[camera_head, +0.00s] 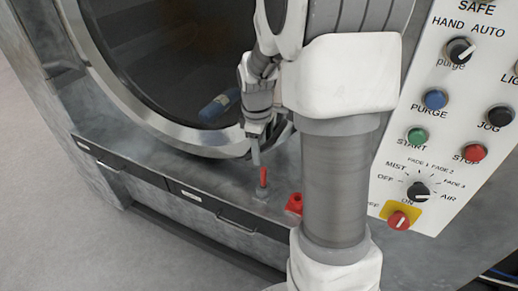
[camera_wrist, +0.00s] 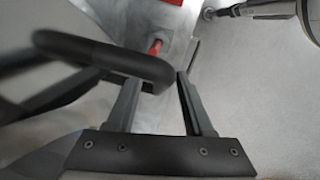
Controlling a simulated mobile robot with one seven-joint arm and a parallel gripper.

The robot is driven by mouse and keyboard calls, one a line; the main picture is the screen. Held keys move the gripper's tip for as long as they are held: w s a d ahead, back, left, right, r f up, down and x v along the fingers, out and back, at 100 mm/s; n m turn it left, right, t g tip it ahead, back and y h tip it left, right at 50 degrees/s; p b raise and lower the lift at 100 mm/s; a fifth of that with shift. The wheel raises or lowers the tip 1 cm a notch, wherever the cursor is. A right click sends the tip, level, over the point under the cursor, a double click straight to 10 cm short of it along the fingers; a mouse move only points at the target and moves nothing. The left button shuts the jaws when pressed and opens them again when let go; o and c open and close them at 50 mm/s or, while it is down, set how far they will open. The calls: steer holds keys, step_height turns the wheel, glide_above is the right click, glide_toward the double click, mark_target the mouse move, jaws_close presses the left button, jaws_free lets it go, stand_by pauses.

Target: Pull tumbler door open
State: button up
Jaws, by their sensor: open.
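The tumbler door (camera_head: 112,82) is a large round door with a broad metal rim and dark glass, at the upper left of the head view. It looks shut. My gripper (camera_head: 255,150) is by the door's lower right edge, pointing down, partly hidden by my arm. In the wrist view my gripper (camera_wrist: 158,90) has its two fingers apart with a gap between them. A dark rounded bar (camera_wrist: 105,50), possibly the door handle, crosses in front of the left finger and ends near the gap. I cannot tell whether it touches the fingers.
A red-tipped lever (camera_head: 264,178) stands on the ledge below my gripper, with a red knob (camera_head: 294,203) to its right. A control panel (camera_head: 450,120) with buttons and dials is at the right. A blue object (camera_head: 218,104) shows at the door glass. Open floor (camera_head: 50,200) lies left.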

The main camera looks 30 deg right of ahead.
jaws_close()
stand_by(1.4)
